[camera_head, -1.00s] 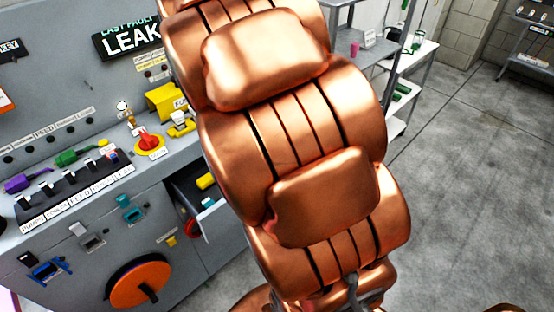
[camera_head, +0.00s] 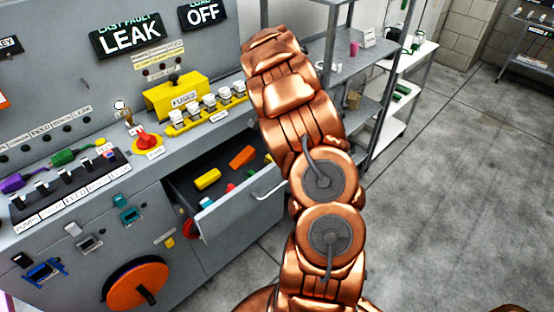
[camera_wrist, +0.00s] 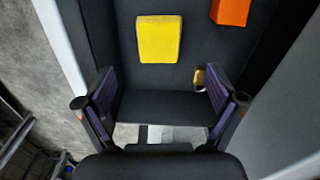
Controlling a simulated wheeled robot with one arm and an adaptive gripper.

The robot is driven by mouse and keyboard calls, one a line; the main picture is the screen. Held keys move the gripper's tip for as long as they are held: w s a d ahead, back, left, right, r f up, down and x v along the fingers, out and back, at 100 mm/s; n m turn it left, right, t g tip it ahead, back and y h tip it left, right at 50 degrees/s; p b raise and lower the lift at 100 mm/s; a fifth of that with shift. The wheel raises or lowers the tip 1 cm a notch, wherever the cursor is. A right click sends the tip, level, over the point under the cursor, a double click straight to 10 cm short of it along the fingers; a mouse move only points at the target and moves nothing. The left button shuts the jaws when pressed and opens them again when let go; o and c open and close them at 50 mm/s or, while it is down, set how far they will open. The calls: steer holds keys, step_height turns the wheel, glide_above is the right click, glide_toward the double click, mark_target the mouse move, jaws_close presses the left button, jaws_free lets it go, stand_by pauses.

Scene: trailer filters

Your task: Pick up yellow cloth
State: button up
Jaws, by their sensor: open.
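A yellow piece (camera_head: 207,179), the only thing here that could be the yellow cloth, lies in the open grey drawer (camera_head: 232,219). It looks like a small block. In the wrist view the yellow piece (camera_wrist: 159,40) lies on the dark drawer floor, beyond my fingertips and roughly centred between them. My gripper (camera_wrist: 161,95) is open, with nothing between its purple-padded fingers. It is over the drawer and apart from the yellow piece. In the head view my gripper is hidden behind my copper arm.
An orange block (camera_head: 242,156) lies right of the yellow piece, and it also shows in the wrist view (camera_wrist: 231,11). A small red item (camera_head: 231,187) lies nearby. The drawer handle (camera_head: 268,190) sticks out in front. A metal shelf (camera_head: 345,68) stands at the right.

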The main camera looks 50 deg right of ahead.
steer(key=shift+w+d+f, duration=0.2)
steer(key=shift+d+f, duration=0.25)
steer(key=shift+f, duration=0.55)
steer(key=shift+s+a+f+p, duration=0.15)
steer(key=shift+f+p, duration=0.45)
steer(key=shift+f, duration=0.95)
steer(key=shift+s+d+f+p, duration=0.15)
steer(key=shift+f+p, duration=0.45)
steer(key=shift+f, duration=0.95)
steer(key=shift+a+f, duration=0.1)
steer(key=shift+f, duration=0.35)
steer(key=c, duration=1.2)
steer(key=shift+r, duration=0.15)
steer(key=shift+c, duration=0.2)
step_height(320, 180, up, 10)
steer(key=shift+f+b, duration=0.1)
steer(key=shift+b, duration=1.1)
